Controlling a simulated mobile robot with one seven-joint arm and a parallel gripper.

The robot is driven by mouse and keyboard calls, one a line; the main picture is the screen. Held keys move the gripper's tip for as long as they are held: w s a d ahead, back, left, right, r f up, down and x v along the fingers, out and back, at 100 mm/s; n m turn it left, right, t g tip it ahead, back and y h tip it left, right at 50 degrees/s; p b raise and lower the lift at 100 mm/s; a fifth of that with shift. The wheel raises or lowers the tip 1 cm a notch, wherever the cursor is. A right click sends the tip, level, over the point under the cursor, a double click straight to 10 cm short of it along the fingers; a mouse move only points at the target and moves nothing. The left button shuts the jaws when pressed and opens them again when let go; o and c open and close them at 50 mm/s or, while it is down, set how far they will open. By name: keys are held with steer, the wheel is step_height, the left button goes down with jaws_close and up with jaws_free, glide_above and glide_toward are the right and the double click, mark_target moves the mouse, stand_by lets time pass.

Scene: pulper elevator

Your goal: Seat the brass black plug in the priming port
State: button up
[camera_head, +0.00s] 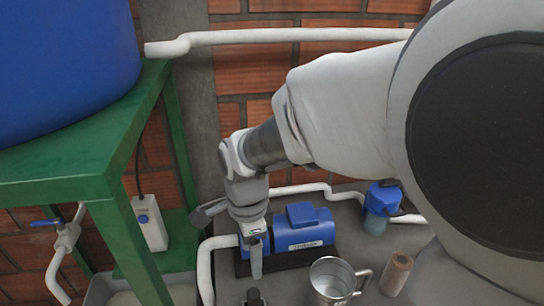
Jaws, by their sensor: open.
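My gripper (256,262) points down in front of the blue pump (304,228), at its left end. It is open, and I see nothing held in it; one finger largely covers the other. A small dark knob-like piece (254,297) stands below the fingertips at the bottom edge of the picture, apart from them and partly cut off. It may be the black plug, but no brass shows clearly. The priming port cannot be made out; my gripper covers part of the pump's left end.
A metal mug (333,282) and a brown roll (396,273) stand right of my gripper. A green stand (125,225) carries a blue tank (65,60) at left. Grey surface is clear between pump and filter.

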mark_target(254, 300)
steer(key=f+b, duration=0.1)
steer(key=f, duration=0.4)
steer(key=f+b, duration=0.1)
steer(key=f, duration=0.5)
steer(key=f+b, duration=0.1)
steer(key=f, duration=0.5)
steer(key=shift+s+f, duration=0.25)
jaws_close()
